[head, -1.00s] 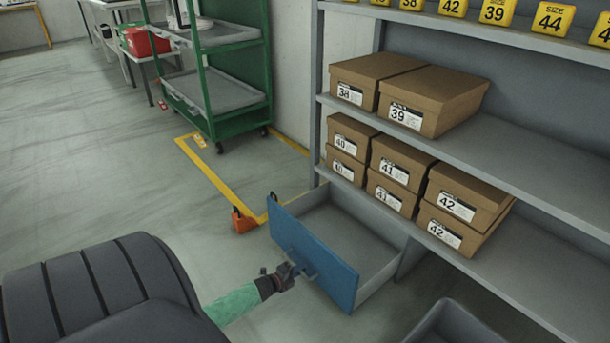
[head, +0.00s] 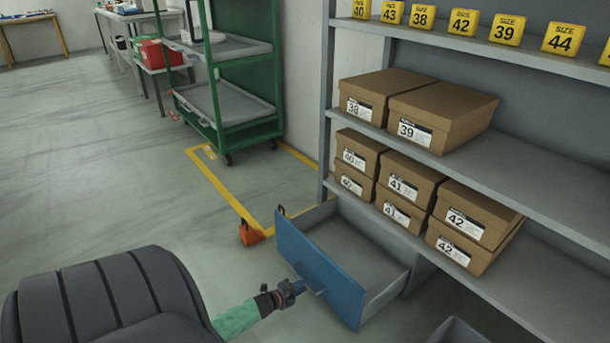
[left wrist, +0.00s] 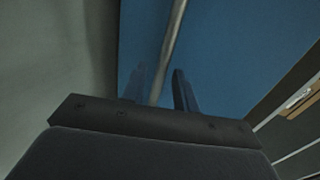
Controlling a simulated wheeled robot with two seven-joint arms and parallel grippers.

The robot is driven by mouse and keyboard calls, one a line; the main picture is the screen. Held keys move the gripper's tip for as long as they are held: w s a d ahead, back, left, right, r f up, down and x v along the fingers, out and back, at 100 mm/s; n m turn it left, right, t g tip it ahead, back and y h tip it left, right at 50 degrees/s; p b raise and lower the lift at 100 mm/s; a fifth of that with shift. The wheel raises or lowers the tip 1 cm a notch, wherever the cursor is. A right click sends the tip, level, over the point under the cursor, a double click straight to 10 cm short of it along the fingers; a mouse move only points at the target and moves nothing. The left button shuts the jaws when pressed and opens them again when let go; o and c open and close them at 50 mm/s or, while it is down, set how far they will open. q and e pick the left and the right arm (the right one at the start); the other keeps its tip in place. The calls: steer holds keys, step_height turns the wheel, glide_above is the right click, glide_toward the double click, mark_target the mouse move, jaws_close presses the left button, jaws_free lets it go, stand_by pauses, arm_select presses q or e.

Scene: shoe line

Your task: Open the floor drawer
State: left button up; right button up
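The floor drawer (head: 318,270) has a blue front and grey inside. It is pulled well out from under the shelf unit and is empty where I can see. Its handle (head: 318,291) is on the blue front, and the bar (left wrist: 173,42) also crosses the left wrist view. My left gripper (head: 299,287) is right at the blue front, by the handle. In the left wrist view its two dark fingers (left wrist: 160,90) stand apart, with the bar showing between them and a gap to either side. My right gripper is not in view.
The shelf unit (head: 540,183) holds several shoe boxes (head: 435,115) above the drawer. An orange wedge-like object (head: 251,234) lies on the floor left of the drawer. A grey bin (head: 458,332) is at the bottom edge. A green rack (head: 247,135) stands behind; floor to the left is clear.

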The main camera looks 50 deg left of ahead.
arm_select(q)
steer(key=shift+p+v, duration=0.55)
steer(key=shift+v, duration=2.15)
